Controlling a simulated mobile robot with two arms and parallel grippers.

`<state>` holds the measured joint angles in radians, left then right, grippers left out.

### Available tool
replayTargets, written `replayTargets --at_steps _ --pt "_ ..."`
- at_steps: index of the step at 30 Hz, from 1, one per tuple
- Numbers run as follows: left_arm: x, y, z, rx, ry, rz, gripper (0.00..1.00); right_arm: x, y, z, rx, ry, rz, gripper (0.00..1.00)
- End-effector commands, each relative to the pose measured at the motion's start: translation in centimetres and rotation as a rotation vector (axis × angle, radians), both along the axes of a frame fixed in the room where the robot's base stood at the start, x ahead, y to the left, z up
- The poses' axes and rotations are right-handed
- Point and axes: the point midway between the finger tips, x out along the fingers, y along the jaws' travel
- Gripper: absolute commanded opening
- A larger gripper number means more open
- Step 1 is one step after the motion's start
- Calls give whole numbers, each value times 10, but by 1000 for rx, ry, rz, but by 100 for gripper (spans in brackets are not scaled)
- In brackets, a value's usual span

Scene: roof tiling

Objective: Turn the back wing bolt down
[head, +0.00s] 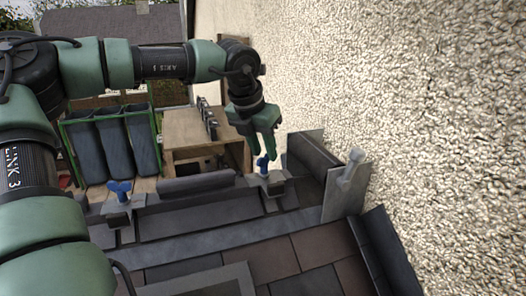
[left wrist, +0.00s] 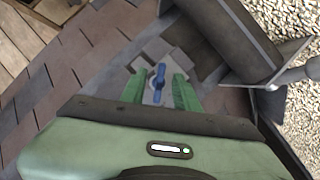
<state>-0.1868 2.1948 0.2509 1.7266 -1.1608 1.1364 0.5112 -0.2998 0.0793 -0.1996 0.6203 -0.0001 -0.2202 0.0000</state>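A blue wing bolt (head: 262,165) stands on a grey clamp block (head: 271,181) near the wall, right below my left gripper (head: 263,152). A second blue wing bolt (head: 119,188) stands on a similar block further left, away from the gripper. In the left wrist view the nearer wing bolt (left wrist: 158,82) lies between the two green fingers, with a gap on each side. Its wings run roughly along the fingers. The left gripper is open and points down. Whether the fingertips reach down to bolt height I cannot tell. My right gripper is not in view.
Dark and brown roof tiles (head: 272,258) fill the front. A rough pebble-dashed wall (head: 440,100) rises close on the right, with a grey upright piece (head: 345,188) before it. Behind stand a green rack of dark tiles (head: 113,148) and a wooden box (head: 183,131).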

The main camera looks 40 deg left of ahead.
Motion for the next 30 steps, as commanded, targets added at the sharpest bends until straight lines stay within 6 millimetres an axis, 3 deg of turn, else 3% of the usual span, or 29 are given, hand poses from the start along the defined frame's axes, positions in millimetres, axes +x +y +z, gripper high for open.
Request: replayTargets --at_steps 10,22,30 --pt "-4 -1 0 -3 11 1 30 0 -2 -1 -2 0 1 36" --pt "-26 -5 57 -1 7 1 30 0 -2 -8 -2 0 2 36" --pt "-32 -6 69 -2 9 1 30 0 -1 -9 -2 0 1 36"
